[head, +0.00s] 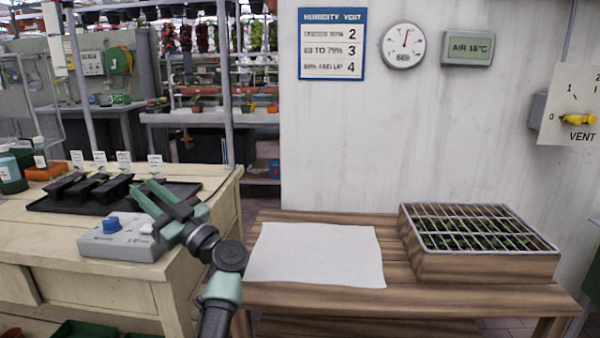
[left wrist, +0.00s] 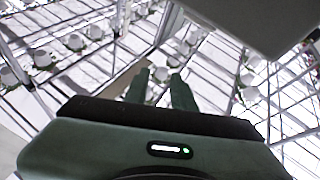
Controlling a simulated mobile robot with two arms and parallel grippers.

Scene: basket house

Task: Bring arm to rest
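My left gripper (head: 143,188) is raised in front of the left bench, its green fingers pointing up and to the left. In the picture it overlaps the right edge of a grey box with a blue knob (head: 112,227); I cannot tell the exact distance between them. In the left wrist view its two fingers (left wrist: 159,75) stand apart with nothing between them. My left arm (head: 222,285) comes up from the bottom of the head view. My right gripper is not in view.
A black tray with seedling pots (head: 60,203) is on the left bench. A white sheet (head: 315,254) and a wooden seedling crate (head: 485,267) lie on the wooden table (head: 430,296). A wall stands behind, with a vent dial (head: 572,100) at right.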

